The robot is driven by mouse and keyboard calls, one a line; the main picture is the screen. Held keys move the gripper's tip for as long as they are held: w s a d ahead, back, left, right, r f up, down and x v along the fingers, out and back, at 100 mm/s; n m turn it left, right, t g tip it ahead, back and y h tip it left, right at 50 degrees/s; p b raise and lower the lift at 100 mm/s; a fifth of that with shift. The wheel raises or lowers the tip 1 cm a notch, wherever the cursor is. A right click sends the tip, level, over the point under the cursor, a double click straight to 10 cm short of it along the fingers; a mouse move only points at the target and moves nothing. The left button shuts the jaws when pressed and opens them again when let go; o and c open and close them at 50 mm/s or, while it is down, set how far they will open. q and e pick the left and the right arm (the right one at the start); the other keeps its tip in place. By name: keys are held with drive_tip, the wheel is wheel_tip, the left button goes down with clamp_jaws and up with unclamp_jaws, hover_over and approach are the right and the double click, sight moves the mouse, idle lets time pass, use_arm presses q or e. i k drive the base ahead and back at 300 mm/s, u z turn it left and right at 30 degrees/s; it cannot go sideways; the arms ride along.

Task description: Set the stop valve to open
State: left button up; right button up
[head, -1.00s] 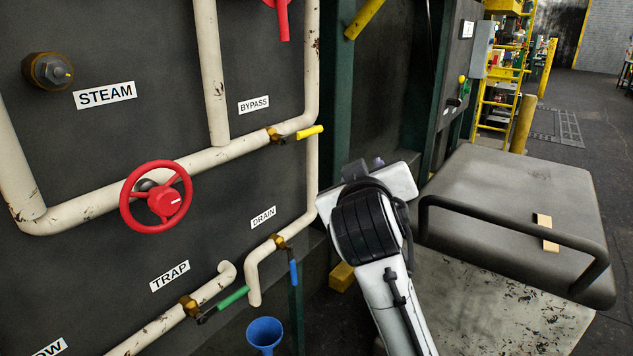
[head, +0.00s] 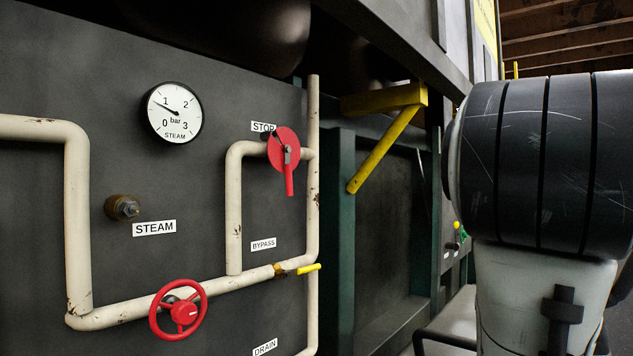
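The stop valve (head: 285,150) is a red round plate with a red lever (head: 289,180) hanging straight down from its hub. It sits at the right end of the upper pipe loop, and the pipe there runs level, so the lever lies across it. The STOP label (head: 263,127) is partly covered by the plate. My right arm fills the right side of the head view, well to the right of the valve and apart from it. Neither gripper shows in the head view.
A red handwheel (head: 180,311) and a yellow bypass lever (head: 309,269) are on the lower pipe (head: 235,285). A steam gauge (head: 174,113) reads near 1 bar. A yellow bracket (head: 385,137) juts out right of the panel.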

sight(287, 161)
drive_tip(key=z, duration=1.2)
drive_tip(key=i, duration=2.2)
drive_tip(key=u, duration=3.85)
